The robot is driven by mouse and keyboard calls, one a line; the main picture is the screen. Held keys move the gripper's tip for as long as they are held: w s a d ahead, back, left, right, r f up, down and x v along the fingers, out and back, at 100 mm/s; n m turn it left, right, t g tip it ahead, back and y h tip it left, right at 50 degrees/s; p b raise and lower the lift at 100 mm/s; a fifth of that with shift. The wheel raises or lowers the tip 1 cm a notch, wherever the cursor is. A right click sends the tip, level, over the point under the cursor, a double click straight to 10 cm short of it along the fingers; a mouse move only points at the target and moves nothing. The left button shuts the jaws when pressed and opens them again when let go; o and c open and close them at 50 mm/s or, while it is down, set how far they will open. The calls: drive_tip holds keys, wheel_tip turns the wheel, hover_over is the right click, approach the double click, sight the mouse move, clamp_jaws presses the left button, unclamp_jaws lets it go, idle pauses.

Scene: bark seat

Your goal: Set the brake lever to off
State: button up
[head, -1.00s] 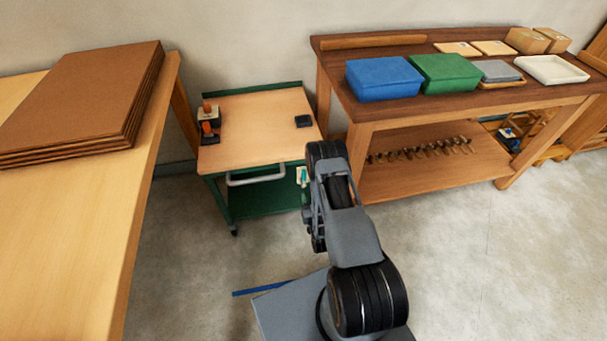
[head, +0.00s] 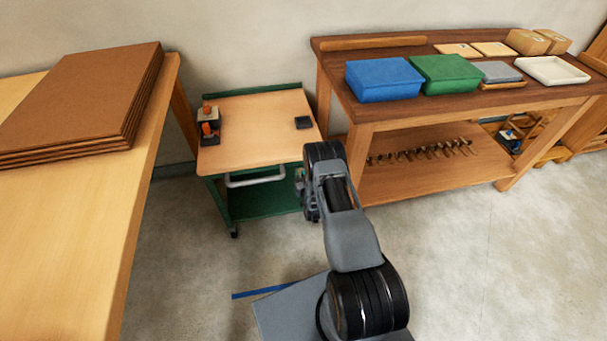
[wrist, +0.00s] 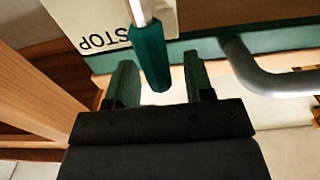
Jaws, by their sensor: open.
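The brake lever (wrist: 150,58) shows in the wrist view, with a pale metal shaft and a dark green grip. It stands out from a cream plate (wrist: 88,16) printed STOP, which reads tilted and upside down here. My gripper (wrist: 160,60) is open, its two green fingers on either side of the lever's grip. I see gaps on both sides, so it is not clamped. In the head view my arm hides the lever and plate at the front right of the green cart (head: 255,120). The off marking is not visible.
A grey bar handle (wrist: 268,80) is close to the right of my fingers; it also runs across the cart front (head: 256,179). A wooden workbench (head: 440,115) stands right of the cart, its leg close by. A table (head: 75,220) stands left. The floor in front is open.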

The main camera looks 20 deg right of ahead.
clamp_jaws()
idle(0.5)
